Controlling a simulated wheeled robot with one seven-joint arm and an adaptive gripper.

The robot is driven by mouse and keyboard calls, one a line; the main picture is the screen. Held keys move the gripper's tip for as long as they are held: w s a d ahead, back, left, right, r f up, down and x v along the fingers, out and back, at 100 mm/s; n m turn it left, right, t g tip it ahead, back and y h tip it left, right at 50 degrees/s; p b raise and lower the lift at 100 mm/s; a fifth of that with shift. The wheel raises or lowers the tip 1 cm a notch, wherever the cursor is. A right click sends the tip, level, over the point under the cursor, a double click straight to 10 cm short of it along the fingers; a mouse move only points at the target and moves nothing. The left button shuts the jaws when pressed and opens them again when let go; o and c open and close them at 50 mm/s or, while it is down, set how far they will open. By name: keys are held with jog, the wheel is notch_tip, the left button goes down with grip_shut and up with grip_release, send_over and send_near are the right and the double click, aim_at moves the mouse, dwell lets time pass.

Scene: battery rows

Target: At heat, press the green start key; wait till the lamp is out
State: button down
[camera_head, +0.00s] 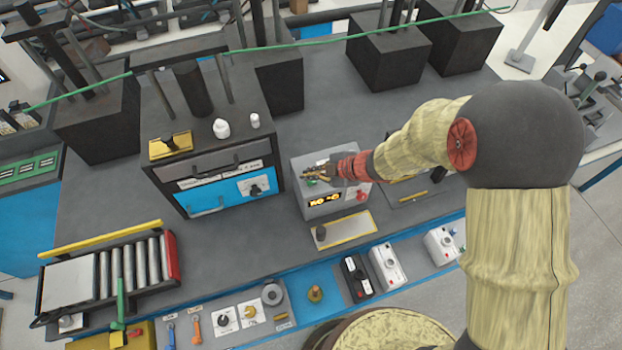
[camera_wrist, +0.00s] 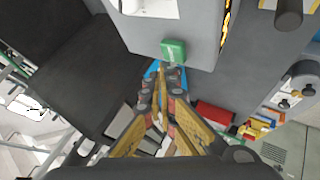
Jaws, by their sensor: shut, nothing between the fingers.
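A grey control box (camera_head: 318,206) stands on the bench in the middle of the head view. Its front has a lit amber display (camera_head: 325,199) and a red knob (camera_head: 361,195). The green key (camera_wrist: 173,49) is on the box's face in the wrist view, with the amber display to its right. My gripper (camera_head: 318,174) is over the box top in the head view. In the wrist view its fingertips (camera_wrist: 165,70) are together and empty, just below the green key. I cannot tell whether they touch it. I cannot pick out the lamp with certainty.
A dark press with a blue front panel (camera_head: 230,192) stands left of the box. A yellow-edged plate (camera_head: 342,230) lies in front. White switch boxes (camera_head: 388,264) line the bench's front edge. A roller tray (camera_head: 70,286) is at lower left. Dark grey bench surface lies bare behind the box.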

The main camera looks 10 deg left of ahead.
aim_at(310, 182)
jog(key=shift+f, duration=0.2)
jog(key=shift+f, duration=0.25)
jog(key=shift+f+b, duration=0.3)
jog(key=shift+f, duration=0.1)
dwell(0.7)
dwell(0.4)
jog(key=shift+r+p, duration=0.9)
jog(key=shift+p, duration=0.1)
notch_tip(310, 182, up, 5)
jog(key=p, duration=0.5)
